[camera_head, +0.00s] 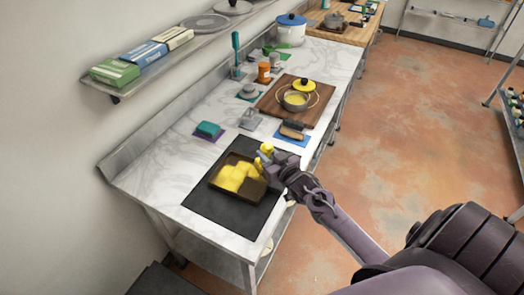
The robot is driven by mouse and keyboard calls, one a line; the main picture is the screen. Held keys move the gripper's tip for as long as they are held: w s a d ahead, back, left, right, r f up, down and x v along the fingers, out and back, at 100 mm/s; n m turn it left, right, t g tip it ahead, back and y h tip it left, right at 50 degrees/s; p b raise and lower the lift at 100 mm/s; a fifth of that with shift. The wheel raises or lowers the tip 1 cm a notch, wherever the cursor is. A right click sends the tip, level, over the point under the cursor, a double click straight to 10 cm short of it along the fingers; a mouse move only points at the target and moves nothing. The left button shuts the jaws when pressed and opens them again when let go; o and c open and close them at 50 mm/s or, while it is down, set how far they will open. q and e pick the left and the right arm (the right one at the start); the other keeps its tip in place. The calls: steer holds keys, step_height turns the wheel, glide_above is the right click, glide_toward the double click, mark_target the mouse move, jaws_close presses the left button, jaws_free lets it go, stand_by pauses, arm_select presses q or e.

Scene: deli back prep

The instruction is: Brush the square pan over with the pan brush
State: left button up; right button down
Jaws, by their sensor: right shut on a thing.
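The square pan (214,180) is brown and low-walled. It lies on a black mat (228,216) near the front end of the marble counter. Lumpy yellow patches cover much of its inside, with bare brown at the edges. My right gripper (267,158) is at the pan's far right corner, shut on a small yellow thing, which I take to be the pan brush (266,148). The fingers and my wrist hide most of it. I cannot tell whether it touches the pan. My left gripper is not in view.
A teal block (208,128) on a purple mat and a brown-and-black item (292,129) on a blue mat lie beyond the pan. Farther back are a wooden board (270,107) with a small pot (295,101) and an orange jar (264,73). A wall shelf (190,46) overhangs the left.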

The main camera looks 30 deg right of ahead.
steer(key=shift+s+d, duration=0.55)
steer(key=shift+s, duration=0.35)
steer(key=shift+a, duration=1.45)
steer(key=shift+w, duration=0.1)
steer(key=shift+a, duration=1.4)
steer(key=shift+a, duration=1.4)
